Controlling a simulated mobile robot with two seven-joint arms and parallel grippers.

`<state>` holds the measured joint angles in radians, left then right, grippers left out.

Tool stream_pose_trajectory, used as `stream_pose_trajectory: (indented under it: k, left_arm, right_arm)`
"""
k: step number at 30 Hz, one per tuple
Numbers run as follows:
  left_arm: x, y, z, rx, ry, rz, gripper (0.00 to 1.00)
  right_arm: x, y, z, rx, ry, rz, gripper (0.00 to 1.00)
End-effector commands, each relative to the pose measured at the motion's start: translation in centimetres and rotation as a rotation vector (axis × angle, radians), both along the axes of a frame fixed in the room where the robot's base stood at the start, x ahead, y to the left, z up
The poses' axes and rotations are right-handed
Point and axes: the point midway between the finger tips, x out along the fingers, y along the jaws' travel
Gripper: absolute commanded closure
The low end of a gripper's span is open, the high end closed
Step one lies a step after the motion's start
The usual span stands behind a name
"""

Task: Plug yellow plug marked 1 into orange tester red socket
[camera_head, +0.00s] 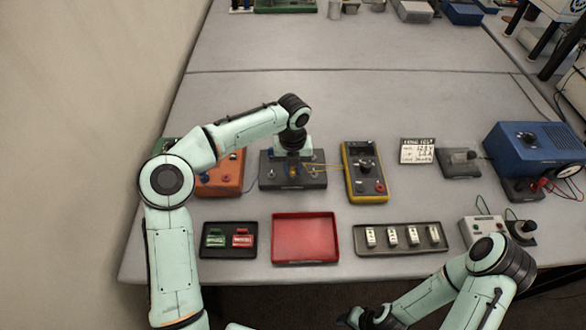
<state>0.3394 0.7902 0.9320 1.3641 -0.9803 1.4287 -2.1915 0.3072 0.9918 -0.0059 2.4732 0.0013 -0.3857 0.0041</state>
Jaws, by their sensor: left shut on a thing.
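My left gripper (292,168) points down over a dark grey block (270,181) in the middle of the table. It is shut on a small yellow plug (292,173), mostly hidden by the gripper; its mark cannot be read. Thin yellow-orange leads run right from there toward the yellow meter. The orange tester (232,182) sits just left of the block, partly covered by my left arm. Its red socket cannot be made out surely. My right arm comes in at the bottom right; its dark end (366,318) is at the bottom edge, jaws unclear.
A yellow-edged meter (364,170) stands right of the block. Nearer are a tray with green and red pieces (207,252), an empty red tray (304,240) and a tray of white modules (400,248). A blue supply (530,145) is at right.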

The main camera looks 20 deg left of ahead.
Motion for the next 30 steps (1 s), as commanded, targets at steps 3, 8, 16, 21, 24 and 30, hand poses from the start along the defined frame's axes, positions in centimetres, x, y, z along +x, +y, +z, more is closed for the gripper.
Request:
stream_pose_trajectory:
  k: [3,8,16,21,24,30]
  left_arm:
    - [0.1,0.0,0.7,0.001,-0.002,0.0,1.0]
    - [0.1,0.0,1.4,0.001,-0.002,0.0,1.0]
    - [0.1,0.0,2.4,0.001,-0.002,0.001,1.0]
    - [0.1,0.0,3.0,0.001,-0.002,0.001,1.0]
    - [0.1,0.0,3.4,0.001,-0.002,0.001,1.0]
    - [0.1,0.0,4.3,0.0,-0.002,0.001,1.0]
  right_arm:
    - [0.5,0.0,0.5,0.0,-0.006,0.0,0.46]
    - [1.0,0.0,0.9,0.0,-0.011,0.0,0.46]
    - [1.7,0.0,1.6,0.0,-0.02,0.0,0.46]
    - [2.1,0.0,1.8,0.0,-0.024,0.001,0.46]
    - [2.2,0.0,1.9,0.0,-0.025,0.0,0.46]
    - [2.5,0.0,2.1,0.0,-0.028,0.0,0.46]
